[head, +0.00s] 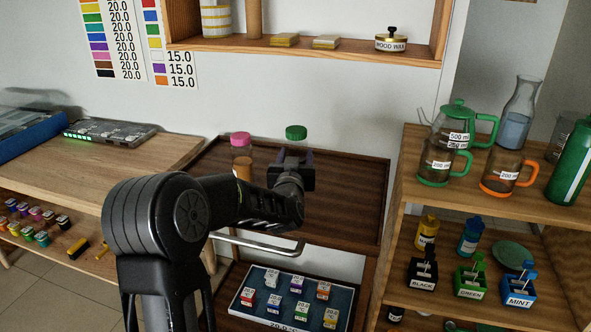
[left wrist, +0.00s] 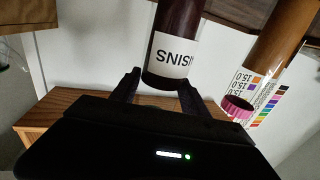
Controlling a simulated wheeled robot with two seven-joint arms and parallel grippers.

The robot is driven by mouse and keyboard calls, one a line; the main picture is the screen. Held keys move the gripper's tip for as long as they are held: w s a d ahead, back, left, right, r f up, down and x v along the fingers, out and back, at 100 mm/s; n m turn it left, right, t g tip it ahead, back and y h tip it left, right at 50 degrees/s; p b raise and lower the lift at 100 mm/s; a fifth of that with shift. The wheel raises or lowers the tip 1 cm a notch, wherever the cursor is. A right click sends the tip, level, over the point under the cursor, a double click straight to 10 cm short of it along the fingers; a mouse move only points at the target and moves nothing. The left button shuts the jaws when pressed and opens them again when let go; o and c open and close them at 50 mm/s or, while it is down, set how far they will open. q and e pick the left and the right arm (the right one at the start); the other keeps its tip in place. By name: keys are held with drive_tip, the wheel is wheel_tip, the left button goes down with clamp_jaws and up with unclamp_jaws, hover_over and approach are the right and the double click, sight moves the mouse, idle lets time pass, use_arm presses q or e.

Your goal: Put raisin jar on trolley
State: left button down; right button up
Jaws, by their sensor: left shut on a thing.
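The raisin jar shows in the head view as a green lid (head: 296,132) above my left gripper (head: 293,178); the gripper and arm hide most of its body. In the left wrist view the dark jar (left wrist: 178,28) has a white label, partly readable as "SINS", and sits between the fingers of my left gripper (left wrist: 155,90), which is shut on it. The trolley (head: 345,205) has a dark brown top and a metal handle. The jar is over the trolley top in the head view; whether it touches is hidden. My right gripper is not in view.
A pink-lidded jar (head: 241,160) stands on the trolley, left of the raisin jar. A blue tray (head: 240,300) with several labelled blocks is on the lower shelf. A wooden table (head: 120,165) is left, a shelf unit (head: 405,185) right. The trolley top's right part is clear.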

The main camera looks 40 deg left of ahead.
use_arm(q)
drive_tip(key=shift+r, duration=0.1)
drive_tip(key=shift+f, duration=1.9)
drive_tip(key=shift+f+b, duration=0.2)
drive_tip(key=shift+b, duration=0.15)
drive_tip(key=c, duration=0.6)
unclamp_jaws()
drive_tip(key=shift+o, duration=0.2)
drive_tip(key=shift+s+r, duration=0.1)
drive_tip(key=shift+r, duration=0.1)
drive_tip(key=v, duration=1.2)
drive_tip(key=shift+f, duration=0.1)
